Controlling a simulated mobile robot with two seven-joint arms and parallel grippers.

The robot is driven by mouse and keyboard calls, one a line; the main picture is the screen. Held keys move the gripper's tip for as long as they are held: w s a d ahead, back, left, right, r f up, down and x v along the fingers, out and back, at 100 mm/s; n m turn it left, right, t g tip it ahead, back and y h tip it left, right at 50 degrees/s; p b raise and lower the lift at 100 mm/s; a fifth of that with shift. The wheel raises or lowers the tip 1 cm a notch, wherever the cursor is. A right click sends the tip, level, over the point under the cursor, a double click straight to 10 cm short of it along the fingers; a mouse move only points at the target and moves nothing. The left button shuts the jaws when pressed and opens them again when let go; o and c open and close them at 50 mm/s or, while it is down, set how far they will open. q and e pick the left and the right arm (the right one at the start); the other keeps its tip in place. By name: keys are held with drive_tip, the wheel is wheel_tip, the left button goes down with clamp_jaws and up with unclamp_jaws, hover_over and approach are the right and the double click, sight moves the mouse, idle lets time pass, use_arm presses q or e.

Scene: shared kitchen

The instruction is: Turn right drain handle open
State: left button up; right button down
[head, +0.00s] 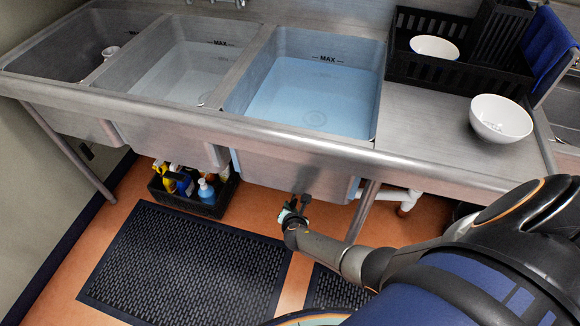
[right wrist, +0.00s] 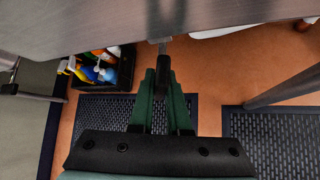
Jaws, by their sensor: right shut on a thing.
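The right drain handle (right wrist: 163,72) is a dark grip on a thin metal stem under the right sink basin (head: 312,95). In the right wrist view it points down toward me, between the fingers of my right gripper (right wrist: 162,88), which are shut on it. In the head view the handle (head: 306,199) shows as a small dark knob beside my right gripper (head: 290,208), below the basin's front. The right basin holds bluish water. The drain valve itself is hidden under the basin. My left gripper does not show.
A black crate (head: 211,209) of cleaning bottles stands on the floor to the left. Black mats (head: 180,262) lie below. A metal table leg (head: 362,211) and a white pipe (head: 393,195) stand right of the handle. A white bowl (head: 500,119) sits on the counter.

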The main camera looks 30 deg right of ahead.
idle(0.3)
drive_tip(key=c, duration=1.3)
unclamp_jaws()
drive_tip(key=o, duration=0.4)
